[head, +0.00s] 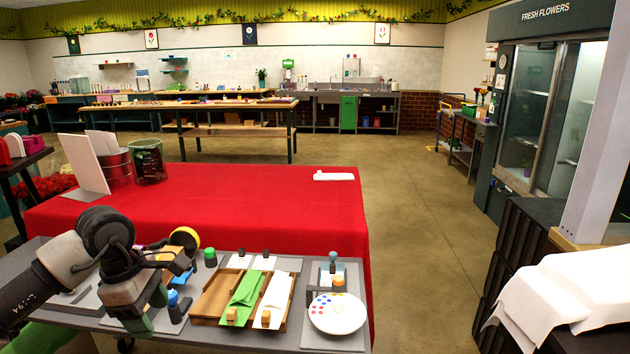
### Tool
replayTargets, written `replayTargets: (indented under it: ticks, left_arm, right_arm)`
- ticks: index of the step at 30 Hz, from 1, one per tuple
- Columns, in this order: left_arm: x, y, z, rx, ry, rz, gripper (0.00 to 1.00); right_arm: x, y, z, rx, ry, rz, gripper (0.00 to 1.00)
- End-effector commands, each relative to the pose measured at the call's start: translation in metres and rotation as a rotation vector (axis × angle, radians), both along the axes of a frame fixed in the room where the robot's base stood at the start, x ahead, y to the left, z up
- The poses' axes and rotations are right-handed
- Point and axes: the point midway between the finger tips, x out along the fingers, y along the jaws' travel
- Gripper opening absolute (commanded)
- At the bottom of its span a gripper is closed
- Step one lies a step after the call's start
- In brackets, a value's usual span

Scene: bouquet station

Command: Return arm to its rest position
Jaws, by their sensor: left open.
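My left arm comes in from the left, and its dark gripper (140,318) points down over the left part of the grey work table (300,338). The left gripper is open. Its fingertips are partly hidden behind its own links, and I see nothing held in it. A small green thing shows at its lower end; I cannot tell what it is. My right gripper is not in view.
Close to the left gripper stand a blue-capped bottle (173,298) and a yellow roll (185,238). A wooden tray (208,300) with green and white folded sheets and a white plate (338,314) lie rightward. The red-covered table (240,205) behind is mostly clear.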

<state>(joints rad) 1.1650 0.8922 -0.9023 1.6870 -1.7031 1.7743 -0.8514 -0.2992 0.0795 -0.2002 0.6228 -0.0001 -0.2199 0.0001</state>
Motion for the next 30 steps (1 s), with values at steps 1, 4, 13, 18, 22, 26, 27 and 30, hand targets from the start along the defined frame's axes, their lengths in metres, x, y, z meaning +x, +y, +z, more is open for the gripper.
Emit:
replayTargets:
  ticks: [1, 4, 13, 18, 22, 26, 27, 30]
  left_arm:
    - [-0.001, -0.012, -0.005, -0.042, -0.003, -0.008, 0.59]
    - [-0.002, -0.036, -0.013, -0.143, -0.011, -0.021, 0.59]
    - [-0.026, -0.149, -0.024, -0.684, 0.020, 0.013, 0.59]
    - [-0.051, -0.217, 0.004, -1.231, 0.157, 0.207, 0.59]
    - [-0.056, -0.230, 0.034, -1.646, 0.327, 0.485, 0.59]
    - [-0.048, -0.208, 0.044, -1.997, 0.532, 0.866, 0.59]
    - [-0.044, -0.197, 0.040, -2.087, 0.598, 1.004, 0.59]
    - [-0.039, -0.164, 0.017, -2.271, 0.763, 1.389, 0.59]
  right_arm:
    - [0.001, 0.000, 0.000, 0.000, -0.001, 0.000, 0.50]
    - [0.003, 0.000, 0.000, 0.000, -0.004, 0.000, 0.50]
    - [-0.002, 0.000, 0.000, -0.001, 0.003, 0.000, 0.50]
    - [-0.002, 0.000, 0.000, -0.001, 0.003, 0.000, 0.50]
    - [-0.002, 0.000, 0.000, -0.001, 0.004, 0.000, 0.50]
    - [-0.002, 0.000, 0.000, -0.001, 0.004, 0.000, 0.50]
    - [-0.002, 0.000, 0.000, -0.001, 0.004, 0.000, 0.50]
    - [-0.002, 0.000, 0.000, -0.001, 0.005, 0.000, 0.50]
